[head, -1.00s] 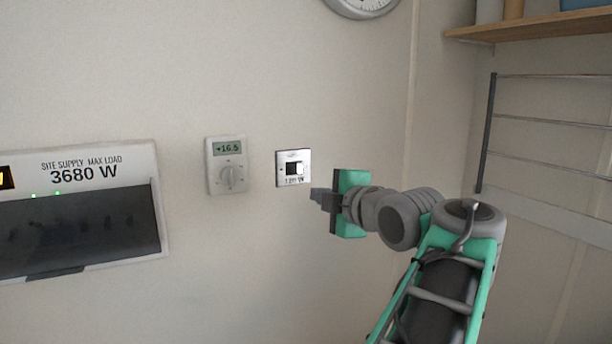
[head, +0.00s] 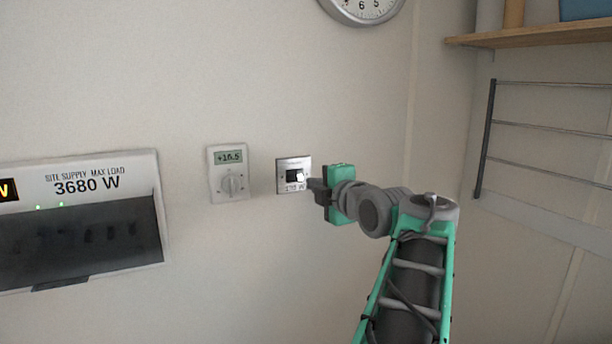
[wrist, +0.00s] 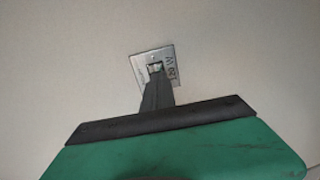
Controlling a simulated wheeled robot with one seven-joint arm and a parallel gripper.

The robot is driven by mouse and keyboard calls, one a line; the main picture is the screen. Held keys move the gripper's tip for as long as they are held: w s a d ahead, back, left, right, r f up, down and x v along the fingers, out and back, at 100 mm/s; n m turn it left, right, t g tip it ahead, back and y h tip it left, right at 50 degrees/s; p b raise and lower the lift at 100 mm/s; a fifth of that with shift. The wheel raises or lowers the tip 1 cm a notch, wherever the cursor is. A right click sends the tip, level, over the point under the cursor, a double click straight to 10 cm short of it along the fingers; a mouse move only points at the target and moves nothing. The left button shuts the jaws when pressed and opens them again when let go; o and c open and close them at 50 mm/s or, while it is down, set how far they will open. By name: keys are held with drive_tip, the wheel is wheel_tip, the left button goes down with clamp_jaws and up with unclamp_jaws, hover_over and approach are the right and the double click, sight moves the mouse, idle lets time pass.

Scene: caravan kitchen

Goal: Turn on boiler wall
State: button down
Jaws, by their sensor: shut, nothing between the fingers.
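A square metal switch plate (head: 283,162) with a dark and white rocker and a wattage label is on the wall in the head view. I take it to be the boiler switch. It also shows in the wrist view (wrist: 137,58), tilted, with its lower middle partly hidden by my fingers. My gripper (head: 311,185) is shut and empty, with its tips at the plate's lower right, beside the rocker. In the wrist view the fingertips (wrist: 156,72) overlap the rocker. I cannot tell whether they touch it.
A thermostat (head: 228,157) reading +16.5 is left of the plate. A supply panel (head: 110,162) marked 3680 W is further left. A clock (head: 350,17) hangs above. A shelf (head: 530,36) and a wire rack (head: 560,124) are at the right.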

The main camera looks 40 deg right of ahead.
sight(301, 180)
drive_tip(key=p+x, duration=0.1)
drive_tip(key=x, duration=0.4)
drive_tip(key=shift+p, duration=0.3)
